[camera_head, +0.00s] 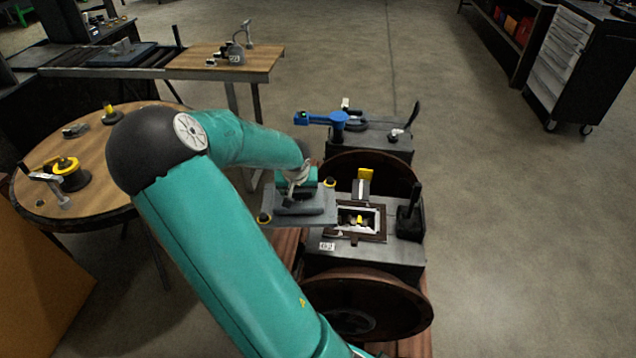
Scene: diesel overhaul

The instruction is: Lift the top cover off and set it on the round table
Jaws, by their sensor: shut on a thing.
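The top cover (318,211) is a flat grey plate with yellow-and-black knobs at its corners and a raised block in its middle. My gripper (298,190) is shut on the cover from above; the fingers are small and partly hidden by my teal arm. The cover hangs roughly level to the left of the engine's open rectangular top (376,237), apart from the opening. The engine block (400,251) stands between two dark flywheels. The round table (92,155) is wooden and stands at the left, partly hidden behind my arm.
On the round table are a yellow-and-black round part (66,172), a grey metal piece (50,187) and small parts near the back edge. A rectangular wooden bench (200,62) stands behind. A blue-handled part (322,118) sticks up behind the engine. Open floor lies to the right.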

